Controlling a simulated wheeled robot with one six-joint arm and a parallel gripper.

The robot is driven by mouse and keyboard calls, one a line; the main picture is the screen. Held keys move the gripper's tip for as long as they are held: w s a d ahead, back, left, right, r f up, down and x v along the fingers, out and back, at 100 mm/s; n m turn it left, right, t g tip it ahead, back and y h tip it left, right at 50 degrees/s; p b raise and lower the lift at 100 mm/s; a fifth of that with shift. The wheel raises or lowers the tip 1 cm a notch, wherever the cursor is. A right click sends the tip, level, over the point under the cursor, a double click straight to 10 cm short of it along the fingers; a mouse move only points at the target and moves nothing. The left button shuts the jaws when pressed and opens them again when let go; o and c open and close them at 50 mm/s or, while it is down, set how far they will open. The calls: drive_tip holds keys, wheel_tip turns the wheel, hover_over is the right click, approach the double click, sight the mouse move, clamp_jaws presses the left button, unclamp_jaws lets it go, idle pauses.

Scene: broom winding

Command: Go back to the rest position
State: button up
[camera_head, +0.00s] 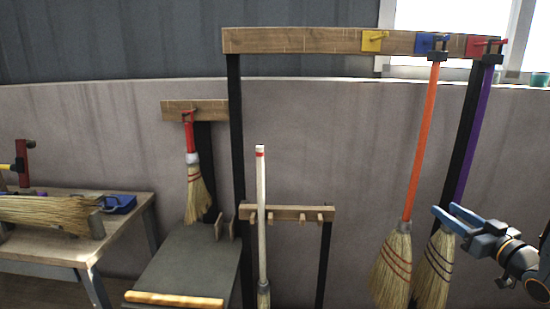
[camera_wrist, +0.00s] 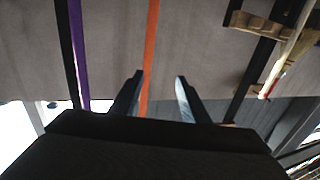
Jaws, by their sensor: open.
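My gripper (camera_head: 443,213) is at the right of the head view, its two blue fingers apart and empty. It is in front of the lower part of the purple-handled broom (camera_head: 478,130), whose bristles hang just below it. The orange-handled broom (camera_head: 424,140) hangs to the left from the blue hook (camera_head: 424,42). The purple one hangs from the red hook (camera_head: 476,47). In the wrist view the open fingers (camera_wrist: 158,85) point toward the wall, with the orange handle (camera_wrist: 150,50) showing between them and the purple handle (camera_wrist: 77,50) to the left.
A yellow hook (camera_head: 372,41) on the wooden rail is empty. A white-handled broom (camera_head: 261,200) stands at a low peg rack (camera_head: 290,213). A red-handled hand broom (camera_head: 192,170) hangs further left. A workbench (camera_head: 125,218) with bristles stands at far left, beside a grey table (camera_head: 185,270).

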drive_tip(key=a+f+m+g+h, duration=0.1)
drive_tip(key=a+f+g+h, duration=0.1)
drive_tip(key=a+f+g, duration=0.3)
drive_tip(key=a+f+m+g+h, duration=0.1)
drive_tip(key=a+f+g+h, duration=0.2)
drive_tip(key=a, duration=0.4)
drive_tip(key=s+a+g, duration=0.4)
drive_tip(key=s+a, duration=0.4)
drive_tip(key=s, duration=0.2)
drive_tip(key=s+a+g+y, duration=0.1)
drive_tip(key=s+a+g, duration=0.4)
drive_tip(key=s+a, duration=0.3)
drive_tip(key=s, duration=0.3)
drive_tip(key=shift+r, duration=0.3)
idle(0.3)
